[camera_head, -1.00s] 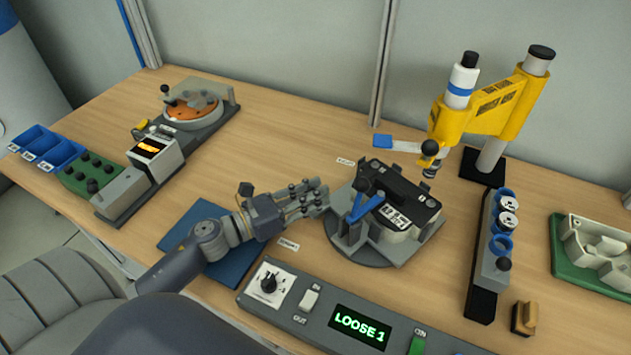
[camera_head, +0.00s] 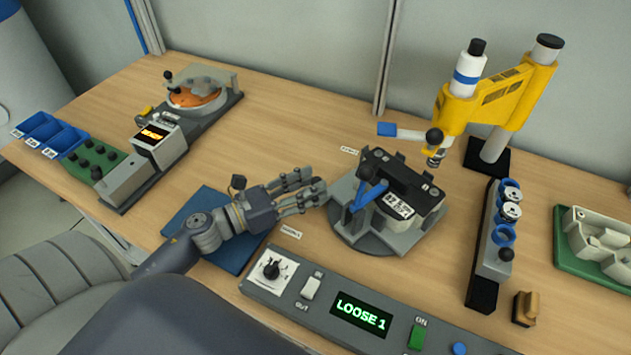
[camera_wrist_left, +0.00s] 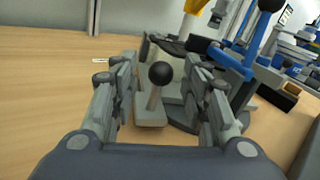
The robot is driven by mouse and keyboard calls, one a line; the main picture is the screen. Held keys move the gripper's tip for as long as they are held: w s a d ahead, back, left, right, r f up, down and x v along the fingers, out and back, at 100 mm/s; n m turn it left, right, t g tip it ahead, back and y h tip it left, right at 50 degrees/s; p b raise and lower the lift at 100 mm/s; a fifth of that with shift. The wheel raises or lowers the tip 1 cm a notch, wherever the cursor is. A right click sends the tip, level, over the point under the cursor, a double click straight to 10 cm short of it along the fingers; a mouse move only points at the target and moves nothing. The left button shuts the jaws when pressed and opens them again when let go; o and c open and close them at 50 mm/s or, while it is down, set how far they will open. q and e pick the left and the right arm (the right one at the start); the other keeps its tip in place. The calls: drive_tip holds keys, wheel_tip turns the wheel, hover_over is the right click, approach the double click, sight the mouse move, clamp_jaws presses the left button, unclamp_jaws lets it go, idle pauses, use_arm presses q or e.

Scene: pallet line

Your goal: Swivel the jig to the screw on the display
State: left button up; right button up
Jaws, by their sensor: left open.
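The jig (camera_head: 374,240) is a round grey swivel base carrying a black-and-grey part (camera_head: 400,185) with a white label. A blue lever clamp (camera_head: 370,192) stands on its near left side. My left gripper (camera_head: 318,188) is at the jig's left edge with its fingers open. In the left wrist view, a black ball knob (camera_wrist_left: 161,74) on a grey post stands between the open fingers (camera_wrist_left: 163,85); I cannot tell whether they touch it. The display (camera_head: 361,316) reads "LOOSE 1" in green. My right gripper is out of view.
A yellow driver stand (camera_head: 497,97) rises behind the jig. A rack of blue-ringed cups (camera_head: 493,235) stands to its right, and a control panel (camera_head: 256,290) in front. A blue mat (camera_head: 215,229) lies under my left wrist. Small labels (camera_head: 291,232) lie beside the jig.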

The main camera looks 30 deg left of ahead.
use_arm(q)
drive_tip(key=v, duration=1)
